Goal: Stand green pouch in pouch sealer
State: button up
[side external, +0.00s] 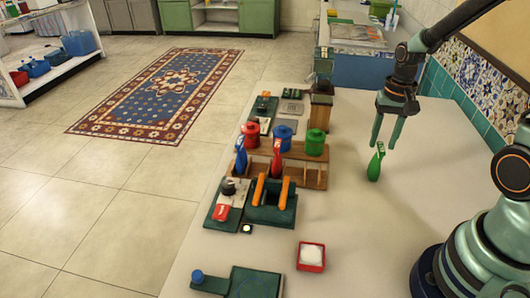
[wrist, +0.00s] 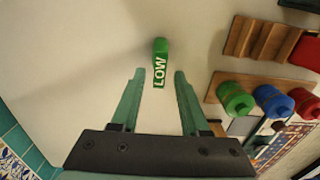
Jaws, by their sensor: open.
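The green pouch (side external: 376,163) stands upright and alone on the pale counter, right of the other objects. In the wrist view the green pouch (wrist: 160,65) shows from above, with the word LOW on it. My gripper (side external: 384,143) is open and points down just above the pouch, with nothing held. In the wrist view my gripper (wrist: 159,76) has its fingers on either side of the pouch's lower end in the picture, apart from it. A dark green box with two orange handles (side external: 272,205) stands at the centre; I cannot tell whether it is the pouch sealer.
A slotted wooden rack (side external: 310,176) stands left of the pouch, by a blue pouch (side external: 241,158) and a red pouch (side external: 277,158). Red, blue and green (side external: 315,142) canisters stand behind it. A red tray (side external: 311,257) sits in front. The counter around the green pouch is clear.

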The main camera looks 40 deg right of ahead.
aim_at(381, 146)
jog(key=shift+f, duration=1.7)
grip_shut()
